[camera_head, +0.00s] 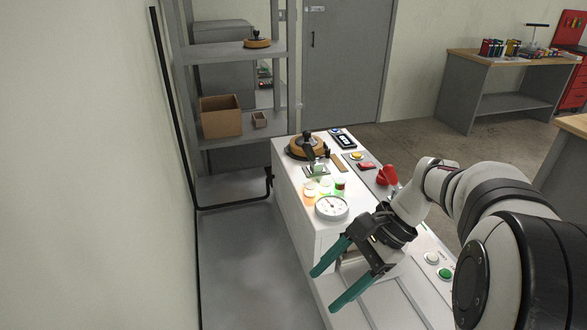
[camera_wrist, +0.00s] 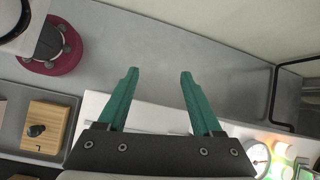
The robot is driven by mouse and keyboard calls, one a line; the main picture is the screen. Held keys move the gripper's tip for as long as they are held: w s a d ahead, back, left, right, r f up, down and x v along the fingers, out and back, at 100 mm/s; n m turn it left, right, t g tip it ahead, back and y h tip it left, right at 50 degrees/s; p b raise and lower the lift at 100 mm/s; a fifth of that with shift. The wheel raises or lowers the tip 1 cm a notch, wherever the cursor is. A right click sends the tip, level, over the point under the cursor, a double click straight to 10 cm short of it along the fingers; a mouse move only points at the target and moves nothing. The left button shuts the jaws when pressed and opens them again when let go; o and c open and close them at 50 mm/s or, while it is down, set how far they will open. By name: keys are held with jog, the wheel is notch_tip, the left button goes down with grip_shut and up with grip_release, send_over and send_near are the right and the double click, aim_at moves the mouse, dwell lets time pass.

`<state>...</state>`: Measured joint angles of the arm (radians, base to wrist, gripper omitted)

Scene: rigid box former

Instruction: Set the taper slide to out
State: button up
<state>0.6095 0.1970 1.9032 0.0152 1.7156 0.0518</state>
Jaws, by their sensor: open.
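My gripper (camera_head: 326,290) is open and empty, its two green fingers reaching over the left edge of the white machine (camera_head: 308,218). In the wrist view the open fingers (camera_wrist: 158,73) point over grey floor, with nothing between them. I cannot tell for sure which part is the taper slide. A wooden block with a black knob (camera_wrist: 47,128) sits in a grey tray at the lower left of the wrist view, apart from the fingers. In the head view a black plate with a light marking (camera_head: 343,139) lies at the machine's far end.
A gauge (camera_head: 332,207), lit lamps (camera_head: 325,186), a round brown dial with black knob (camera_head: 308,147) and a red knob (camera_head: 387,175) stand up from the machine top. Green button (camera_head: 445,273) lies near my arm. Shelving (camera_head: 240,140) stands behind. Floor at left is clear.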

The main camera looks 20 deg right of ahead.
jog(key=d+f+m+t+y, duration=0.1)
jog(key=d+f+m+t, duration=0.25)
jog(key=d, duration=0.55)
jog(key=w+d+f+m+t+y, duration=0.1)
jog(key=d+f+m+t, duration=0.25)
jog(key=d, duration=0.55)
jog(key=d+f+m+t, duration=0.2)
jog(key=d+m, duration=0.2)
jog(key=d, duration=0.6)
jog(key=x, duration=1.5)
jog(key=shift+s+a+r, duration=0.1)
jog(key=shift+a+r, duration=0.05)
jog(key=shift+a, duration=0.05)
jog(key=shift+w+a+f, duration=0.2)
jog(key=shift+w+a, duration=0.05)
jog(key=shift+w, duration=0.05)
grip_shut()
